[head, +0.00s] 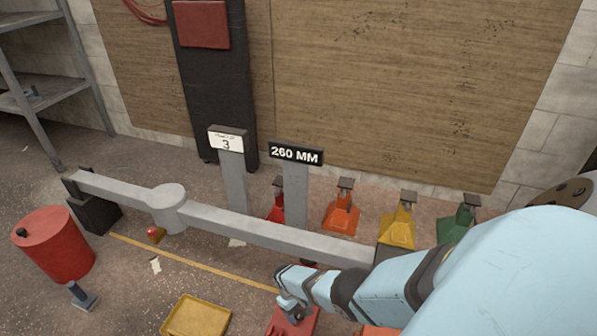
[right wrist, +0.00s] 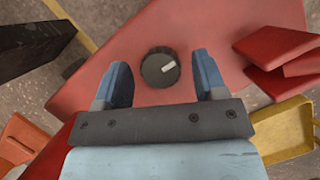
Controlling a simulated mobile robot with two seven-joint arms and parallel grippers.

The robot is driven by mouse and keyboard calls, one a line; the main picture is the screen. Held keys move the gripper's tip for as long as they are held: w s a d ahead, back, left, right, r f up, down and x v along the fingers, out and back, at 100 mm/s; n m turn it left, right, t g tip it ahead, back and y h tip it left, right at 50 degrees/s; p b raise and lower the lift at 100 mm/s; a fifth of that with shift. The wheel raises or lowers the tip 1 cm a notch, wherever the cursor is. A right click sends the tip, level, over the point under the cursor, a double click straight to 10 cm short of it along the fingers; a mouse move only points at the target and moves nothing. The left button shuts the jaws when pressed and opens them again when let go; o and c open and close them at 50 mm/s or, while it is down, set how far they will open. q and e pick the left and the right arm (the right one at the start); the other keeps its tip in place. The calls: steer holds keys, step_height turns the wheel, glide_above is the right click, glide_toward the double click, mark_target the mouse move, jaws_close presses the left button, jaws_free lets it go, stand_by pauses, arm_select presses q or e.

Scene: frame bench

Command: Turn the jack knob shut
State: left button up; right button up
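A black round knob (right wrist: 160,68) with a white pointer mark sits on a red jack (right wrist: 215,22) in the right wrist view. The pointer is aimed up and to the right. My right gripper (right wrist: 160,60) is open, with one blue finger on each side of the knob and a gap on both sides. In the head view my right gripper (head: 291,307) points down over the red jack (head: 304,323), and it hides the knob. My left gripper is not in view.
A long grey frame beam (head: 270,234) runs just behind my right gripper. Posts carry a "3" sign (head: 227,140) and a "260 MM" sign (head: 296,154). Orange (head: 341,216), yellow (head: 397,230) and green (head: 457,224) jacks stand behind. A yellow tray (head: 196,317) and red drum (head: 56,245) are left.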

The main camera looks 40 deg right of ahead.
steer(key=shift+w+r, duration=0.1)
steer(key=shift+r, duration=0.1)
steer(key=shift+p+v, duration=1)
steer(key=shift+v, duration=0.2)
arm_select(q)
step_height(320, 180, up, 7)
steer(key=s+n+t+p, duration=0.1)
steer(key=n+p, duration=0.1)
steer(key=p, duration=0.4)
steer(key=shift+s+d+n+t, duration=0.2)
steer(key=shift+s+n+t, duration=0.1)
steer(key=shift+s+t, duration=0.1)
arm_select(e)
steer(key=v, duration=1.1)
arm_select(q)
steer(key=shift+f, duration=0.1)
